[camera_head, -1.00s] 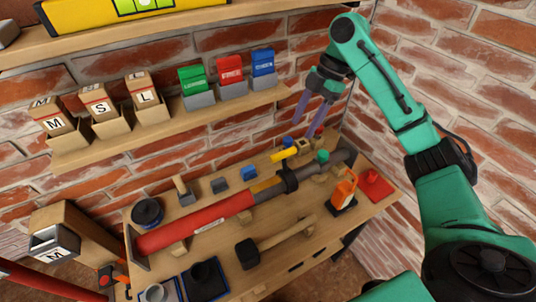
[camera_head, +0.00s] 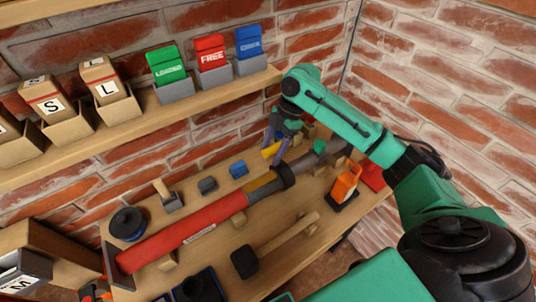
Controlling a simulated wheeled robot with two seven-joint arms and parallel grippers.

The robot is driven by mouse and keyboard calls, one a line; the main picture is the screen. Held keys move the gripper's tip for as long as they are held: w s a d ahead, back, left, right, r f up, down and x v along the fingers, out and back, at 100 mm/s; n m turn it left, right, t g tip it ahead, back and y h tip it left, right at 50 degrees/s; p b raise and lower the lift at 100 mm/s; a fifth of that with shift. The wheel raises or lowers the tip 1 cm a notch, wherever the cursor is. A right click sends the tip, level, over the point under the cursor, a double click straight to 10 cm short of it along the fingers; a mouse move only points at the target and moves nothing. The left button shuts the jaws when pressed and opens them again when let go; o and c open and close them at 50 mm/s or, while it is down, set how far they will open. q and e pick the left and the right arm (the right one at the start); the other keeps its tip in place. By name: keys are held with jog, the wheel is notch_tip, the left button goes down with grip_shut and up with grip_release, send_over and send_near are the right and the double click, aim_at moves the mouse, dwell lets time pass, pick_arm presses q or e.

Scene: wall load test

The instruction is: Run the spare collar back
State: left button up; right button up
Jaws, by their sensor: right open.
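A long bar with a red sleeve (camera_head: 200,220), a yellow band (camera_head: 262,187) and a grey shaft (camera_head: 310,164) lies along the wooden bench. A black collar (camera_head: 286,176) sits around it where yellow meets grey. A yellow lever-like piece (camera_head: 269,151) shows just above the collar; I cannot tell if they join. A green-topped piece (camera_head: 319,147) is farther along the shaft. My right gripper (camera_head: 276,147) is open, fingers pointing down, beside the yellow piece; whether they straddle it is unclear. No label shows which collar is the spare. My left gripper is out of view.
A shelf above holds bins and the green (camera_head: 166,66), red (camera_head: 211,53) and blue (camera_head: 249,42) cards. A mallet (camera_head: 245,262), an orange-handled item (camera_head: 345,184) and a black round piece (camera_head: 128,222) are on the bench. Brick walls close the back and right.

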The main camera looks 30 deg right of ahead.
jog(key=x, duration=0.3)
jog(key=shift+w+a+f, duration=0.1)
jog(key=shift+f, duration=0.1)
grip_shut()
dwell(1.2)
